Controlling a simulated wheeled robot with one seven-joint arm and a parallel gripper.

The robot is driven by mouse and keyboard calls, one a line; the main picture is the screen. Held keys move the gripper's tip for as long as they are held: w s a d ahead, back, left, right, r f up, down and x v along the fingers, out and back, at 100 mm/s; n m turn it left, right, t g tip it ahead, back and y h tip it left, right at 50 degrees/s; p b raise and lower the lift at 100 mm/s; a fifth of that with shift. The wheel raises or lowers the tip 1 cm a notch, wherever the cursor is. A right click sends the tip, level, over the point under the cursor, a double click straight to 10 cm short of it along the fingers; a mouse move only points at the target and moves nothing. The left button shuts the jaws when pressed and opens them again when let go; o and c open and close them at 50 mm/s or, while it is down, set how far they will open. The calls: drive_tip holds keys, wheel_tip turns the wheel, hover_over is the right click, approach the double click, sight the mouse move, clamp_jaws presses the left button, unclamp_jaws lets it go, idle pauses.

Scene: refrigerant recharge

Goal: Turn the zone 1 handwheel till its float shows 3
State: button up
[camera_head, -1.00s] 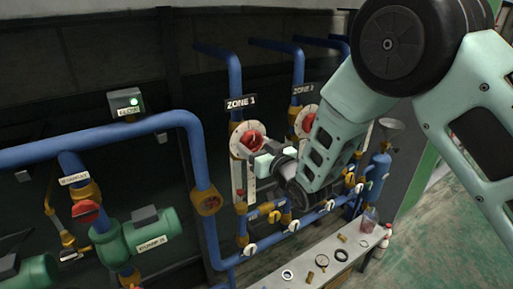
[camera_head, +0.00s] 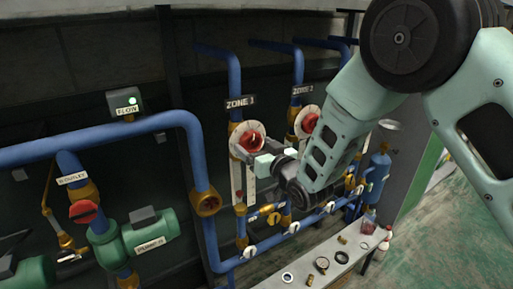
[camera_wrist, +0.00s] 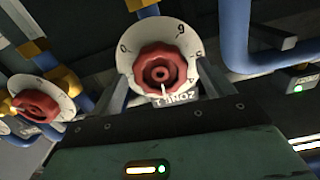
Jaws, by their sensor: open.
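The zone 1 handwheel (camera_head: 254,138) is a red knob on a white round dial, below the ZONE 1 sign (camera_head: 241,103). In the wrist view the handwheel (camera_wrist: 161,71) faces me, with a white pointer mark near its lower edge. My gripper (camera_head: 257,156) is in front of the dial's lower part. In the wrist view its open fingers stand on either side of the handwheel, with gaps showing; contact cannot be made out. A pale upright gauge strip (camera_head: 250,187) hangs below the dial, partly behind my gripper. Its float and reading are too small to tell.
The zone 2 handwheel (camera_head: 309,123) is close on the right. Blue pipes (camera_head: 233,75) and a lower pipe with several small valves surround the station. A bench (camera_head: 305,274) with small parts stands below. The FLOW box (camera_head: 124,101) has a lit lamp.

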drive_tip(key=b+v, duration=0.2)
drive_tip(key=v, duration=0.5)
idle(0.3)
drive_tip(key=s+d+f+g+h+b, duration=0.1)
drive_tip(key=s+d+g+h, duration=0.2)
drive_tip(key=s, duration=0.8)
drive_tip(key=s+d+f+n+g+h+b, duration=0.1)
drive_tip(key=s+d+g, duration=0.4)
drive_tip(key=s, duration=0.6)
drive_tip(key=s+d+f+n+g+h+b, duration=0.1)
drive_tip(key=s+d+f+g+h, duration=0.1)
drive_tip(key=s+d+g+h, duration=0.2)
drive_tip(key=s+g+h, duration=0.1)
drive_tip(key=s+g, duration=0.2)
drive_tip(key=s, duration=0.4)
drive_tip(key=shift+b, duration=0.3)
